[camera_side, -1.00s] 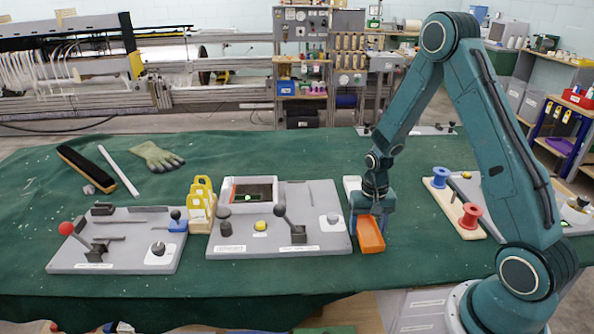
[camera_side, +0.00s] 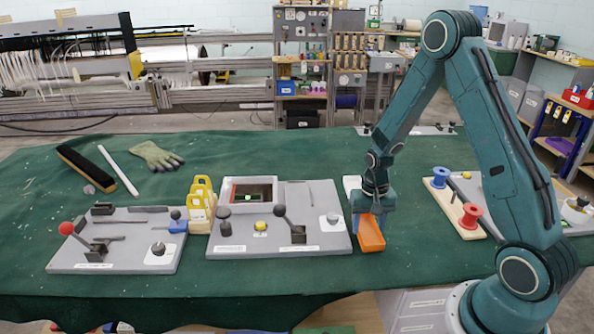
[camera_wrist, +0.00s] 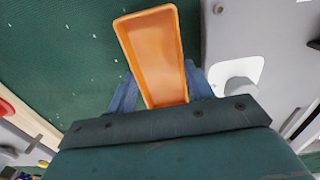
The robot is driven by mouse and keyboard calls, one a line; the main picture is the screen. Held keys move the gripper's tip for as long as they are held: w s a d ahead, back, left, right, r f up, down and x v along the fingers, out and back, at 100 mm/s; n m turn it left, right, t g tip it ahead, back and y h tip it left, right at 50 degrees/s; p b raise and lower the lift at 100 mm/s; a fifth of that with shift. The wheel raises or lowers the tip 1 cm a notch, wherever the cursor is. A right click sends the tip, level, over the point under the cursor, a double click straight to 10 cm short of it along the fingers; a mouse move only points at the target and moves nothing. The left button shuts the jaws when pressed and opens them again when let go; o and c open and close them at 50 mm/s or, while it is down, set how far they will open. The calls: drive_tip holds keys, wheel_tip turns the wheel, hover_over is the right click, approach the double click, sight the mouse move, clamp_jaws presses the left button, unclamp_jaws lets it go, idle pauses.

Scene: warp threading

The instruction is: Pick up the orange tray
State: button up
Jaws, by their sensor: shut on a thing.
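The orange tray (camera_side: 370,235) is a shallow, open, narrow box on the green cloth, just right of the middle grey panel. My gripper (camera_side: 369,212) points down over its far end, with its fingers on either side of the tray. In the wrist view the tray (camera_wrist: 153,55) looks empty and extends out from between the two blue fingers. My gripper (camera_wrist: 160,92) is shut on the tray's near end there. Whether the tray touches the cloth or is slightly raised, I cannot tell.
The grey panel (camera_side: 318,195) with levers and knobs stands close to the tray's left. A board with a blue spool (camera_side: 440,177) and a red spool (camera_side: 471,215) lies to the right. Yellow holders (camera_side: 201,200) stand further left. Cloth in front of the tray is clear.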

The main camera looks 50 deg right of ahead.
sight(367, 233)
wheel_tip(367, 233, up, 20)
drive_tip(key=shift+f, duration=0.15)
idle(0.6)
idle(0.5)
drive_tip(key=w+f, duration=0.5)
drive_tip(key=w, duration=0.7)
drive_tip(key=w+a+f, duration=0.1)
drive_tip(key=w+f, duration=0.4)
drive_tip(key=w, duration=0.7)
drive_tip(key=shift+a, duration=0.15)
drive_tip(key=shift+f, duration=0.3)
drive_tip(key=shift+f, duration=2.7)
drive_tip(key=shift+f, duration=0.8)
